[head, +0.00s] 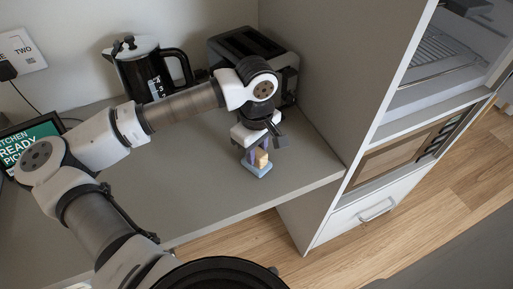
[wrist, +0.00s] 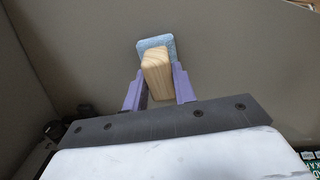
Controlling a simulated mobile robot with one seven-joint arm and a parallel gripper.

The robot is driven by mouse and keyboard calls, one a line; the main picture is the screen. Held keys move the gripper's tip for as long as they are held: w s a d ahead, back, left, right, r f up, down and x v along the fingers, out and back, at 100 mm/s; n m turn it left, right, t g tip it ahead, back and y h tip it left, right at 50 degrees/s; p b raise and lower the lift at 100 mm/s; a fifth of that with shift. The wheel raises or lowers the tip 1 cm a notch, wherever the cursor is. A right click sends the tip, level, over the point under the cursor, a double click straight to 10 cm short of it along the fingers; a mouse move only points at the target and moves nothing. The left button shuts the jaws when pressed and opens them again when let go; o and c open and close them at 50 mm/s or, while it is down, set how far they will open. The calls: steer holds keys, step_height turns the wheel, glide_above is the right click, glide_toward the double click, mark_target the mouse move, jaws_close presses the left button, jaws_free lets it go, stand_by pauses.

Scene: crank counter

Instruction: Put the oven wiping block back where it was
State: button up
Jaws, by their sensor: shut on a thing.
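The wiping block is a wooden handle (wrist: 156,72) on a pale blue pad (wrist: 156,45). In the head view the wooden handle (head: 261,158) and blue pad (head: 257,169) are low over the grey counter, near its front right part. My gripper (head: 256,156) points down from above, with its purple fingers on either side of the handle. In the wrist view my gripper (wrist: 160,85) is shut on the handle, and the pad lies beyond the fingertips. I cannot tell whether the pad touches the counter.
A black toaster (head: 250,45) and a kettle (head: 150,68) stand at the back of the counter (head: 210,205). A tall cabinet with an oven (head: 405,150) is at the right. A small screen (head: 35,135) is at the left. The counter's front middle is clear.

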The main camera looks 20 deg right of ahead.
steer(key=o, duration=0.9)
step_height(320, 180, up, 12)
steer(key=shift+r+b, duration=0.1)
steer(key=shift+b, duration=0.75)
